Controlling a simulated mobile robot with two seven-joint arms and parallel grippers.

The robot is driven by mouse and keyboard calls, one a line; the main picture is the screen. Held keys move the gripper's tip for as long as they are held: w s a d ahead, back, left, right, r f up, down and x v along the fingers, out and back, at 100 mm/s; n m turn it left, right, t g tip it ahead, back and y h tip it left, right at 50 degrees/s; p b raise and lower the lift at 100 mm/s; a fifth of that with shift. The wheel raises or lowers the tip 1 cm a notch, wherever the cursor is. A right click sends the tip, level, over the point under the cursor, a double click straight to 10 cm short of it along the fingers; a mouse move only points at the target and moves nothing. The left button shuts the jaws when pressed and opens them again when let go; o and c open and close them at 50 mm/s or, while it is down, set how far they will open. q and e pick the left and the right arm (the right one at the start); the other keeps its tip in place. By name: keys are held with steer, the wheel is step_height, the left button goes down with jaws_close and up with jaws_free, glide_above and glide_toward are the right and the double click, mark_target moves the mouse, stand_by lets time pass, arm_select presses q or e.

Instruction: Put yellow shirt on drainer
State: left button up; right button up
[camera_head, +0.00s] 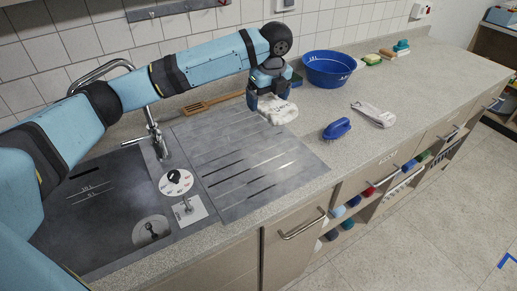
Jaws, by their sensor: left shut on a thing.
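My left gripper (268,98) comes in from the left and is shut on a crumpled white cloth-like bundle (281,112). The bundle is over the upper right part of the grey ribbed drainer (232,178); I cannot tell whether it touches the surface. No clearly yellow shirt shows; the held bundle looks white, and the gripper hides part of it. My right gripper is not in view.
A sink (100,215) with a tap lies left of the drainer. A wooden spatula (212,102) lies behind it. To the right are a blue basin (329,68), a blue brush (337,128) and a pale folded cloth (374,114). The right countertop is mostly clear.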

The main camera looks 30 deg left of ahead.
arm_select(q)
glide_above(265, 155)
steer(key=f, duration=1.3)
steer(key=shift+d+f, duration=0.2)
steer(key=shift+f, duration=2.65)
steer(key=o, duration=0.9)
steer(key=shift+f, duration=0.1)
steer(key=r, duration=0.4)
steer(key=d+r, duration=0.1)
steer(key=r, duration=0.3)
steer(key=s+r, duration=0.1)
steer(key=r, duration=0.3)
steer(key=shift+d+r, duration=0.1)
steer(key=shift+d, duration=0.15)
